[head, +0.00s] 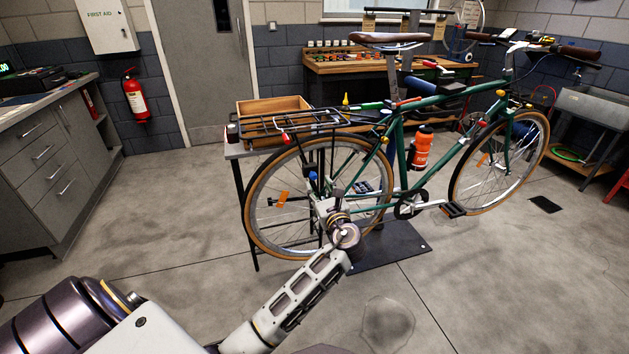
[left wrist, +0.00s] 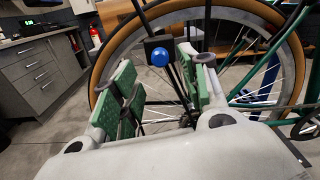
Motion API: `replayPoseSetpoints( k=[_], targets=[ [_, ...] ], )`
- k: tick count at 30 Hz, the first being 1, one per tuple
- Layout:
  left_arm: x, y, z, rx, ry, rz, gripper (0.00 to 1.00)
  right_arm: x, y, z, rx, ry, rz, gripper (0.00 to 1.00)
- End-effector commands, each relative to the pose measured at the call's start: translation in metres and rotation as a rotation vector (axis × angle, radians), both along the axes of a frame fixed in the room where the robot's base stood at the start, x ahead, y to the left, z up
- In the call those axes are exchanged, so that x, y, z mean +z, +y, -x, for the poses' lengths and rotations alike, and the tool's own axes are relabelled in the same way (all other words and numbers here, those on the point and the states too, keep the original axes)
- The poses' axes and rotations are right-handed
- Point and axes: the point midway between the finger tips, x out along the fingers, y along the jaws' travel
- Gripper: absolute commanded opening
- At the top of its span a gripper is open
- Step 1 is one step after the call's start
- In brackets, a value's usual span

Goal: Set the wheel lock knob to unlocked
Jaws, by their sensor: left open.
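A round blue knob (left wrist: 160,57) sits on the face of a small black box (left wrist: 157,43) beside the bike's rear wheel (left wrist: 212,22) in the left wrist view. I take it to be the wheel lock knob; no lock marking is readable. It also shows as a small blue spot in the head view (head: 312,176). My left gripper (left wrist: 160,75) is open and empty, its green-padded fingers on either side of the knob in the picture. Whether they touch it, I cannot tell. In the head view my left gripper (head: 324,205) is at the rear wheel. My right gripper is not in view.
The green bicycle (head: 440,98) stands over a dark floor plate (head: 400,245). A small table with a wooden crate (head: 272,106) is behind the rear wheel. An orange bottle (head: 422,148) shows behind the frame. The floor left of the bike is clear.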

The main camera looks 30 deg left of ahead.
Motion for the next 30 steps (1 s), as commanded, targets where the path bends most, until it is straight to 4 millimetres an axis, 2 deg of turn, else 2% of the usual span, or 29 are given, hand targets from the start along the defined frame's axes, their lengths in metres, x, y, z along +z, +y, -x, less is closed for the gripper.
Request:
replayPoseSetpoints(
  k=[12, 27, 30],
  targets=[
    [0.0, 0.038, -0.033, 0.0, -0.001, -0.001, 0.44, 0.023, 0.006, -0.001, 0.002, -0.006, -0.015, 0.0],
    [0.0, 0.046, -0.04, -0.001, -0.001, 0.001, 0.44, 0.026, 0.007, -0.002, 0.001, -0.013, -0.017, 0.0],
    [0.0, 0.046, -0.04, -0.001, -0.001, 0.001, 0.33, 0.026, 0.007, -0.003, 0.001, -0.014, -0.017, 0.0]
  ],
)
